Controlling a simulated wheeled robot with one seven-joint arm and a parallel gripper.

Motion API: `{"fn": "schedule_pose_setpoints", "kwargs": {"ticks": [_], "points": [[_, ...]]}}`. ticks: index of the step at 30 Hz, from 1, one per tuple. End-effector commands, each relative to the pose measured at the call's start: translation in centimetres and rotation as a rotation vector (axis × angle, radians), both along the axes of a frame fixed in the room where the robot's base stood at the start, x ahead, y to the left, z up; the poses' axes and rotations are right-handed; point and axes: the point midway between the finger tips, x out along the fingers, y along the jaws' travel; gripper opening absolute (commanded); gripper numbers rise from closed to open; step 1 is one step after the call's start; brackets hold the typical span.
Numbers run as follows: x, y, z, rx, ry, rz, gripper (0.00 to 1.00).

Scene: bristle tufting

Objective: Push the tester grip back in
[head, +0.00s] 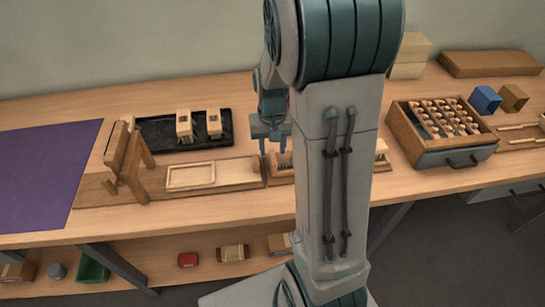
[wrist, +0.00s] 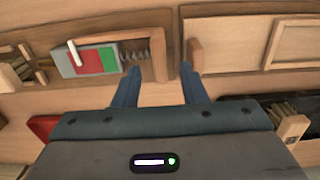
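The tester shows in the wrist view as a wooden frame (wrist: 160,50) with a grey, green and red scale (wrist: 95,60), a white pointer (wrist: 75,52) over the scale and a coiled spring (wrist: 134,58). A wooden grip (wrist: 195,52) stands a short gap to the right of the frame's end wall. My gripper (wrist: 160,70) is open, one finger near the spring side and the other at the grip. Whether the right finger touches the grip I cannot tell. In the head view my gripper (head: 274,150) is above the tester (head: 281,167), which my arm partly hides.
A wooden board with a shallow frame (head: 190,176) lies left of the tester. A black tray (head: 160,134) with brush blocks (head: 184,126) is behind it. A box of handles (head: 442,153) stands at the right. A purple mat (head: 45,175) covers the left end.

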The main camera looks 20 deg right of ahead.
Motion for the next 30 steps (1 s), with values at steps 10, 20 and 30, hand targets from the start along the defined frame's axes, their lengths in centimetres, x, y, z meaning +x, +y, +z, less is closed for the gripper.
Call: {"fn": "schedule_pose_setpoints", "kwargs": {"ticks": [10,20,30], "points": [[0.0,0.0,-4.5,-0.001,0.0,0.001,0.38],[0.0,0.0,-4.9,-0.001,-0.001,0.001,0.38],[0.0,0.0,-4.8,-0.001,-0.001,0.003,0.0]]}}
